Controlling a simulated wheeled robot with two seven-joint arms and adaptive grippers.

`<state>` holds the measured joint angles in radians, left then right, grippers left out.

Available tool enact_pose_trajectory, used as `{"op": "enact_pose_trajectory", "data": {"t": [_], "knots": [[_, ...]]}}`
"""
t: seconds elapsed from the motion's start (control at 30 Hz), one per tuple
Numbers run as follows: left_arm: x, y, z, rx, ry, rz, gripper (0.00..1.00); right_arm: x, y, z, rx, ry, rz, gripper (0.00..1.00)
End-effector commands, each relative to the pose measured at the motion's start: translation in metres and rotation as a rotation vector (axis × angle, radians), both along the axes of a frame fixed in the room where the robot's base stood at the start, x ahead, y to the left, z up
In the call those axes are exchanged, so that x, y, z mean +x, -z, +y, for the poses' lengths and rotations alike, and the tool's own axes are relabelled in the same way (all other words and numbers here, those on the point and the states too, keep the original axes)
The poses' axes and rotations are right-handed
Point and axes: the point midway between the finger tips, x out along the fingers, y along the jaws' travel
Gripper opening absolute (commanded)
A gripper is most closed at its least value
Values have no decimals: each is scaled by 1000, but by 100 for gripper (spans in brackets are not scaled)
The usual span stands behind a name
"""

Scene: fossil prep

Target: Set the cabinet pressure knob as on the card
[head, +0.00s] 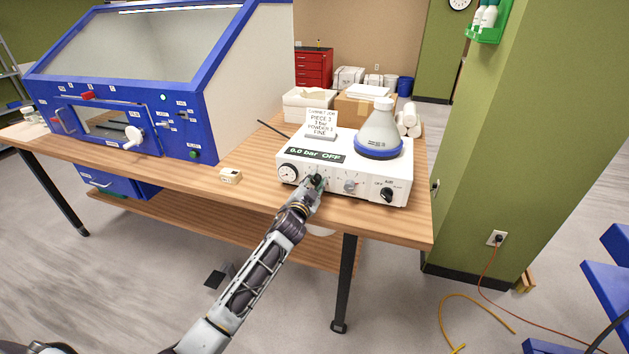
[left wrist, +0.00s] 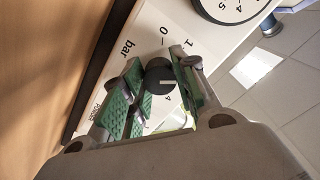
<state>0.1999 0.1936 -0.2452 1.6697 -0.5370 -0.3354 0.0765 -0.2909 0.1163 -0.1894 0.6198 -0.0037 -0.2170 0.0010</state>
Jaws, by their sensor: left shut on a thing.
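A white control unit (head: 345,185) stands on the bench with a display (head: 317,154) reading "0.0 bar OFF". My left gripper (head: 318,181) is at its front panel, shut on a small black pressure knob (left wrist: 159,77). In the left wrist view the green-padded fingers flank the knob, and its white mark points right. The printed scale beside it shows 0, 1, 4 and "bar"; a finger hides part of it. The card (head: 321,122) stands on top of the unit; it mentions a piece, a bar value, powder and "FINE", with the bar number too small to read surely. My right gripper is not in view.
A round gauge (head: 288,172) is left of the gripper; a grey knob (head: 350,186) and a black air knob (head: 387,194) are to the right. A flask (head: 381,131) stands on the unit. A blue cabinet (head: 180,125) and a small beige block (head: 230,176) are left.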

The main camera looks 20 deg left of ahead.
Motion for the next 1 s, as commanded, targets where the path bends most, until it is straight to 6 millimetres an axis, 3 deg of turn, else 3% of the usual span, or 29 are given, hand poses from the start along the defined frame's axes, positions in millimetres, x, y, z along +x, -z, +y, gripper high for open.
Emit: {"op": "enact_pose_trajectory", "data": {"t": [0.5, 1.0], "knots": [[0, 0, -1, 452, 2, -16, 5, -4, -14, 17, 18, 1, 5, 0], [0, 1, -1, 607, 1, -20, 5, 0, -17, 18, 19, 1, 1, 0]]}}
